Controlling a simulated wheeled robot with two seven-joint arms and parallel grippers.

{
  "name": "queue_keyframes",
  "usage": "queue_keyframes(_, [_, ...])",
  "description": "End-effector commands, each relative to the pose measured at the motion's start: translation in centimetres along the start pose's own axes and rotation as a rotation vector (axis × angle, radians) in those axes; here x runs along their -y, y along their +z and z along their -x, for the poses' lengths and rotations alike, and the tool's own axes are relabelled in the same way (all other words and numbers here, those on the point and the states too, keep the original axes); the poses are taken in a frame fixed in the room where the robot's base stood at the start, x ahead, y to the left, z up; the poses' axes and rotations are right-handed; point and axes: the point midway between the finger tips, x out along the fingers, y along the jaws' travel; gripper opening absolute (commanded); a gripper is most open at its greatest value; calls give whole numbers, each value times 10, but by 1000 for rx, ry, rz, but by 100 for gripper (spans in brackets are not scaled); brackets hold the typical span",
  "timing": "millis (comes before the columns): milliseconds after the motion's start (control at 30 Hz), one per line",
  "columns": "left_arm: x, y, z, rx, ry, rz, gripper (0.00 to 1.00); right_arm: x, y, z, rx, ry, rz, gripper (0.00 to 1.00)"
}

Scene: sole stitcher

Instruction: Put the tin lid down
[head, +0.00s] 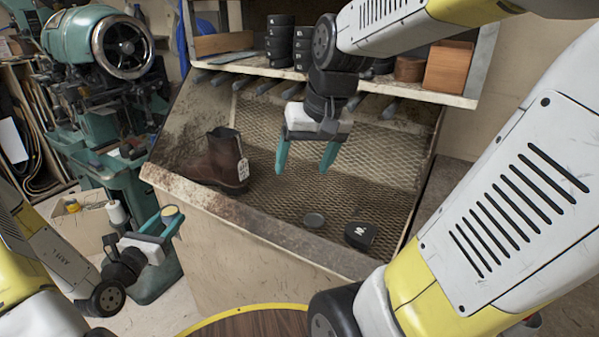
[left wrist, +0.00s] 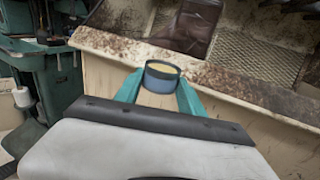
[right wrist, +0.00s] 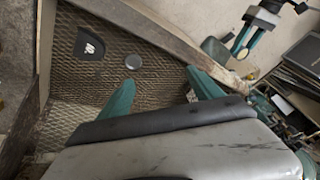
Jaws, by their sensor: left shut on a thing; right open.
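My left gripper (head: 160,222) is shut on a small round tin (left wrist: 162,84), which is open with yellow contents and held upright outside the bench's front wall.
A brown boot with a tag (head: 215,160) stands left on the mesh bench (head: 265,222). A green machine (head: 110,40) stands left.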

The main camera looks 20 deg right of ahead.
Motion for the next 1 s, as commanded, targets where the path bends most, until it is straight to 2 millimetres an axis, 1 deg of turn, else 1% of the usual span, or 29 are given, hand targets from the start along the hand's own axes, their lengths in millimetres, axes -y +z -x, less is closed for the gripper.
queue_keyframes(33, [0,0,0,0,0,0,0,7,10,10,-40,-15,20,75])
queue_keyframes(133, [0,0,0,0,0,0,0,16,28,23,-99,-35,56,75])
queue_keyframes(300, [0,0,0,0,0,0,0,27,50,35,-172,-57,99,75])
queue_keyframes(400, [0,0,0,0,0,0,0,30,58,38,-195,-62,114,75])
queue_keyframes(567, [0,0,0,0,0,0,0,32,62,39,-207,-65,123,75])
queue_keyframes(1000, [0,0,0,1,0,0,0,32,62,39,-207,-65,122,75])
